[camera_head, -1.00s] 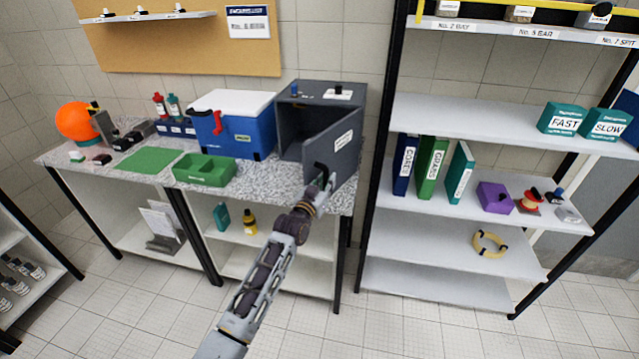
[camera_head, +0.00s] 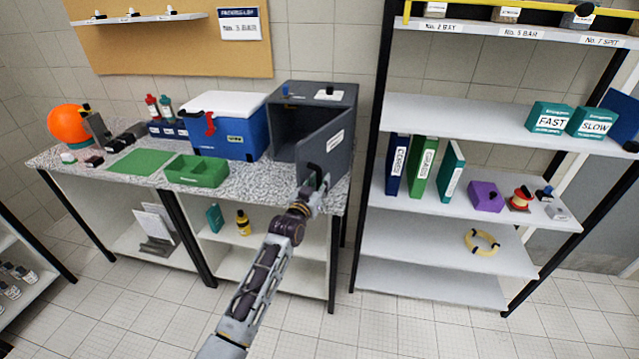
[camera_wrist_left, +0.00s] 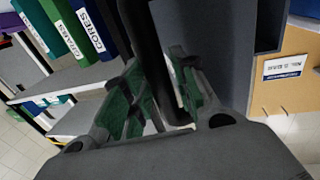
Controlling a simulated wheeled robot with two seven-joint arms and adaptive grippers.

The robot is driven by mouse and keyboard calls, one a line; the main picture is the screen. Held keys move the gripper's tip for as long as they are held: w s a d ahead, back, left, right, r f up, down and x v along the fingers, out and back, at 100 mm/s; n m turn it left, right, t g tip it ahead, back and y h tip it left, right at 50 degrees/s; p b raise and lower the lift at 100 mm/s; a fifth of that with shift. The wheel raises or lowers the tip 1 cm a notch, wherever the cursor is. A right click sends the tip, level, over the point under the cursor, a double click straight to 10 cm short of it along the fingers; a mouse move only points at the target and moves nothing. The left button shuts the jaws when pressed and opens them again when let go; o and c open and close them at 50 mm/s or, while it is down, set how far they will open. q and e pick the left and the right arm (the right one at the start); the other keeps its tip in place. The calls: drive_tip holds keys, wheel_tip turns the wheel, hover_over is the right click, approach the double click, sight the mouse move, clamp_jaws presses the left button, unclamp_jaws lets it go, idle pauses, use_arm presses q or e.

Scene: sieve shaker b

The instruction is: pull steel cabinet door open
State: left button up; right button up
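The steel cabinet (camera_head: 315,91) is a dark grey box at the right end of the speckled counter. Its door (camera_head: 334,152) stands partly open, swung out from the right side, with a white label on its outer face. The dark inside shows on the left of the door. My left gripper (camera_head: 319,186) is at the black door handle (camera_head: 313,171), low on the door's outer face. In the left wrist view, the green-padded fingers of the left gripper (camera_wrist_left: 160,98) are closed around the dark handle bar (camera_wrist_left: 164,60). My right gripper is not in view.
A blue cooler (camera_head: 235,134) with a white lid stands left of the cabinet, and a green divided tray (camera_head: 197,177) sits in front of it. A shelf rack (camera_head: 425,202) with binders stands close on the right. The floor in front is clear.

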use_arm(q)
drive_tip(key=shift+s+f, duration=0.1)
drive_tip(key=shift+s+a, duration=0.1)
drive_tip(key=v, duration=1.1)
drive_tip(key=shift+s, duration=0.3)
idle(0.3)
